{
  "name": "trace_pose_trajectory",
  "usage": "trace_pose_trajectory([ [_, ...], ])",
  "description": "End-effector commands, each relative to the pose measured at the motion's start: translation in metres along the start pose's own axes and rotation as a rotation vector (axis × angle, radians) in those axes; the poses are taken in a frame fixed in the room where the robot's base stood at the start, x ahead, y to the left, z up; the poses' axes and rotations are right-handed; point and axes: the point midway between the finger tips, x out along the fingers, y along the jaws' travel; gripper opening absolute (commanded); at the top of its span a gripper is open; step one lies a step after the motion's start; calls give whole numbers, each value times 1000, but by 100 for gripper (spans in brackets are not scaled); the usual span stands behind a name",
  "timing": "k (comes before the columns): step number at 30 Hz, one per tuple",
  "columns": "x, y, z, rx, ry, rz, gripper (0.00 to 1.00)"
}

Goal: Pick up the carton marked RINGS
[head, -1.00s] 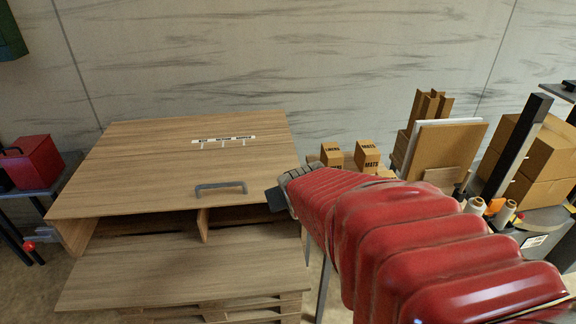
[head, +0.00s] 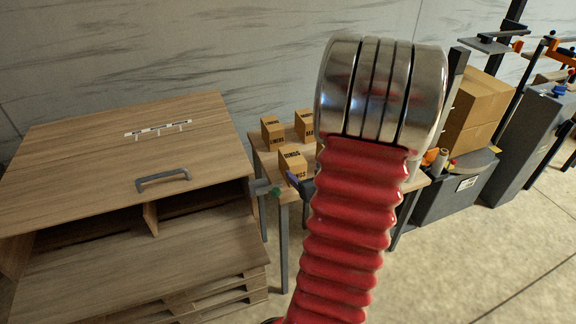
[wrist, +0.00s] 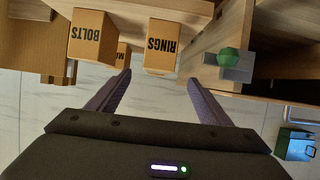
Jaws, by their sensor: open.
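The RINGS carton (head: 293,163) is a small brown box with black lettering at the near edge of a wooden table in the head view. In the wrist view, which shows the scene upside down, the RINGS carton (wrist: 161,45) sits in line with the gap between my fingers, just beyond their tips. My gripper (wrist: 159,78) is open, with nothing between its dark purple fingers. In the head view one purple fingertip shows close by the carton's lower left; my arm hides the rest of the gripper.
The BOLTS carton (wrist: 90,38) is beside RINGS in the wrist view. A LINERS carton (head: 272,132) stands behind it on the table. A wooden cabinet (head: 130,150) is at the left. A grey bracket with a green knob (wrist: 230,58) juts close to my right finger.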

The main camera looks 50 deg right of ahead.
Motion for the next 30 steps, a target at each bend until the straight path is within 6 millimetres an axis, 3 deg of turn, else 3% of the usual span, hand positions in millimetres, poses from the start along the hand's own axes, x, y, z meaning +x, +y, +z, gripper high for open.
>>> trace_pose_trajectory([
  [14,2,2,2,8,9,-4,73],
  [30,68,2,2,8,7,-5,73],
])
